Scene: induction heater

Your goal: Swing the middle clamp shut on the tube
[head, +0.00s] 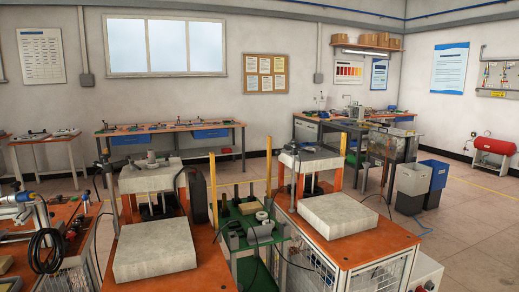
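I cannot pick out the middle clamp or the tube for certain; parts this far off are too small. Two similar stations stand on orange-topped tables. The left station (150,178) has a pale block on posts and a black lever-like part above it. The right station (312,161) has the same kind of raised block. A large pale slab (155,250) lies in front of the left station and another slab (338,214) in front of the right one. Neither of my grippers shows in the head view.
A green cart (240,217) with small metal parts stands between the stations. An orange bench (70,213) with metal gear and a coiled black cable (40,250) is at left. Grey (411,182) and blue (437,175) bins stand right. Floor at far right is mostly clear.

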